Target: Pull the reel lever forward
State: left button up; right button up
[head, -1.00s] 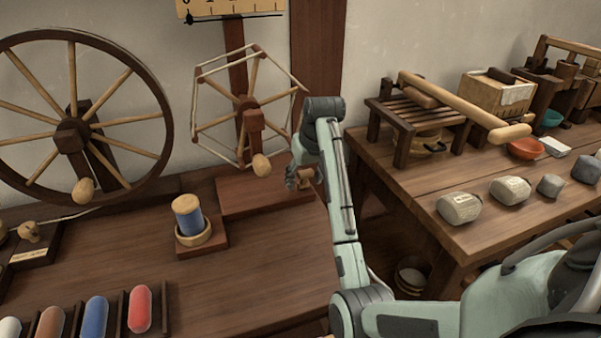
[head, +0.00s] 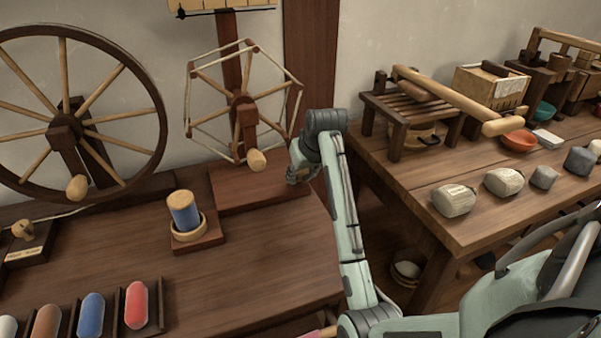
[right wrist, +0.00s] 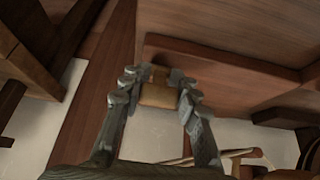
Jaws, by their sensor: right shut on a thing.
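The reel (head: 243,103), a six-sided winder with wooden spokes, stands on a dark red-brown base (head: 245,195) in the head view. A pale wooden crank knob (head: 257,160) sticks out at its front. My right gripper (head: 297,179) is at the right end of the base. In the right wrist view my right gripper (right wrist: 159,90) has its fingers on both sides of a light wooden grip (right wrist: 159,96), which looks like the reel lever's handle, and is shut on it. In the head view the gripper hides this handle. My left gripper is not in view.
A large spoked wheel (head: 62,125) stands at the left. A blue thread spool (head: 184,212) sits in front of the reel base. A second table (head: 440,215) at the right carries several stones and a slatted stand (head: 408,110). The front bench top is partly clear.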

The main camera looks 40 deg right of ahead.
jog(key=shift+t, duration=0.3)
grip_shut()
jog(key=o, duration=1.2)
grip_release()
jog(key=v, duration=1.2)
jog(key=shift+s+a, duration=0.1)
jog(key=shift+f, duration=0.1)
